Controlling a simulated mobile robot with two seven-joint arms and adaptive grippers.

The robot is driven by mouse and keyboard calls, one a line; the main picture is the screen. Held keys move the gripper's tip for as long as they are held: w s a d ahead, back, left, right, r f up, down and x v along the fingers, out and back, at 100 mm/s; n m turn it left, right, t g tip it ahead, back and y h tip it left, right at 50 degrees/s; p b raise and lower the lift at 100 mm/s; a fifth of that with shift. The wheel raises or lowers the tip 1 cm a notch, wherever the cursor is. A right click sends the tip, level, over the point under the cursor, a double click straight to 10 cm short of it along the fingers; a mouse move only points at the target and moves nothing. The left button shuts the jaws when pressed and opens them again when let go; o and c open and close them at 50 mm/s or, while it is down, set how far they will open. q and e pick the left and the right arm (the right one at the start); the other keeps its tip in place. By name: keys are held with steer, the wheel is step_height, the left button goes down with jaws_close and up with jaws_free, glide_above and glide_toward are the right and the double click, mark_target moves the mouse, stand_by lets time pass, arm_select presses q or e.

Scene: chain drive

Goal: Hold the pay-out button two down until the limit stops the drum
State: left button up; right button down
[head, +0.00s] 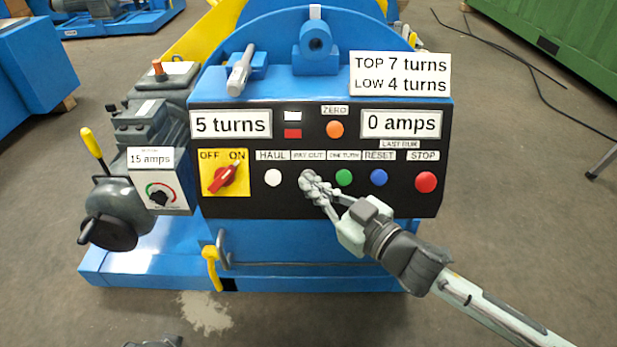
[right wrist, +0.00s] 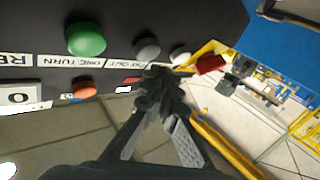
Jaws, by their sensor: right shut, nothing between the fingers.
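The black panel (head: 345,205) faces me on the blue winch. Its displays read "5 turns" (head: 231,124) and "0 amps" (head: 401,123). My right gripper (head: 308,180) is shut and empty, its fingertips in front of the pay-out button, hiding it in the head view. In the right wrist view the grey pay-out button (right wrist: 147,48) shows just beyond the fingertips (right wrist: 160,78); I cannot tell whether they touch it. A placard (head: 400,74) reads top 7 turns, low 4 turns. The red rotary switch (head: 222,178) points toward ON.
The white haul button (head: 273,177) is left of my fingertips, the green one-turn button (head: 344,177) close on the right. Farther right are the blue reset button (head: 379,177) and red stop button (head: 426,182). An orange zero button (head: 335,129) is above.

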steer(key=shift+w, duration=0.15)
steer(key=shift+w+f, duration=0.2)
steer(key=shift+w, duration=0.05)
steer(key=shift+w+f, duration=0.25)
steer(key=shift+w, duration=0.2)
stand_by(7.2)
